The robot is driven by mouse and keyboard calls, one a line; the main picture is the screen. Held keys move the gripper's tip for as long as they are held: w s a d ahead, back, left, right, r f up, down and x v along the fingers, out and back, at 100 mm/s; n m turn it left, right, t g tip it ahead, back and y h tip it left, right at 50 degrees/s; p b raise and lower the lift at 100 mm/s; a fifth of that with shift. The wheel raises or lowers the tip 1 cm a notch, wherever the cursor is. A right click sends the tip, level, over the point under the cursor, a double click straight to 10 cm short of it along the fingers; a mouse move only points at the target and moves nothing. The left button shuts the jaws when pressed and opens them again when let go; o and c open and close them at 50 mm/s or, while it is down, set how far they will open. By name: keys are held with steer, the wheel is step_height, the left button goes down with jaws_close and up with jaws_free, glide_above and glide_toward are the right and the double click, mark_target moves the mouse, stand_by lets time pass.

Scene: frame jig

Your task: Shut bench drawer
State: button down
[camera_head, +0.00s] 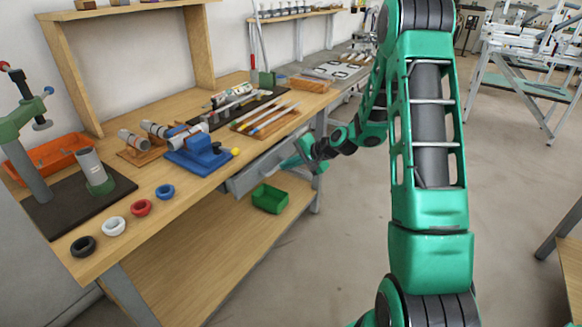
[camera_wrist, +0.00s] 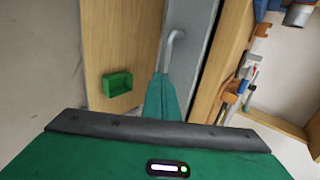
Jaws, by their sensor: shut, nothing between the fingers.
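The grey bench drawer (camera_head: 246,181) sits under the far part of the wooden bench top. Its front also shows in the wrist view (camera_wrist: 201,60), with a bent metal handle (camera_wrist: 172,45). I cannot tell exactly how far it stands out from the bench. My gripper (camera_head: 292,162) is at the drawer front, below the bench top's edge. In the wrist view my gripper (camera_wrist: 162,80) is shut and empty, with its tips close to one end of the handle. I cannot tell whether they touch it.
A green bin (camera_head: 270,199) stands on the lower shelf (camera_head: 190,250) beneath the drawer. The bench top (camera_head: 120,235) carries a blue vise (camera_head: 200,155), several rings and a tray of rods. Open floor (camera_head: 345,240) lies right of the bench.

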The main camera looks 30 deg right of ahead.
mark_target(271, 162)
steer(key=shift+w, duration=0.1)
steer(key=w+a, duration=0.2)
steer(key=w, duration=0.1)
steer(key=shift+w+a+r, duration=0.1)
steer(key=shift+w+a, duration=0.05)
steer(key=shift+w, duration=0.15)
stand_by(0.4)
steer(key=shift+s, duration=0.25)
steer(key=s+d+f+v, duration=0.1)
steer(key=v, duration=1.2)
steer(key=shift+f, duration=0.2)
